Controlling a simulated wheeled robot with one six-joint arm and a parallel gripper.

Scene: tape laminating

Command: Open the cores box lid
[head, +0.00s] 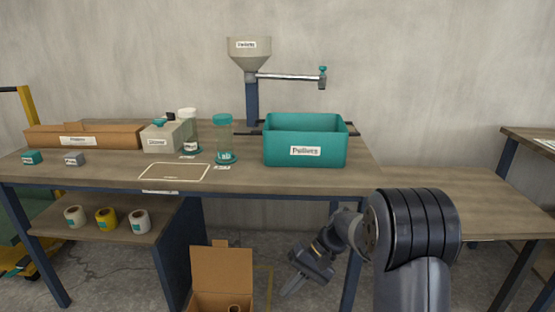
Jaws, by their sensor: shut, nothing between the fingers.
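A brown cardboard box (222,273) stands on the floor under the table, cut off by the bottom edge of the head view. I take it for the cores box, though no label on it is readable. Its lid panel stands up and back, and the box looks open. A round brown core (233,308) shows inside at the bottom edge. My gripper (289,289) is right of the box, apart from it, pointing down and left. Its fingers are shut and empty. The box's lower part and front are out of view.
The table (110,176) carries a teal bin (306,152), jars, a hopper (249,55) and a long brown box (85,135). A blue table panel (180,245) stands left of the floor box. Several tape rolls lie on the lower shelf (100,232).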

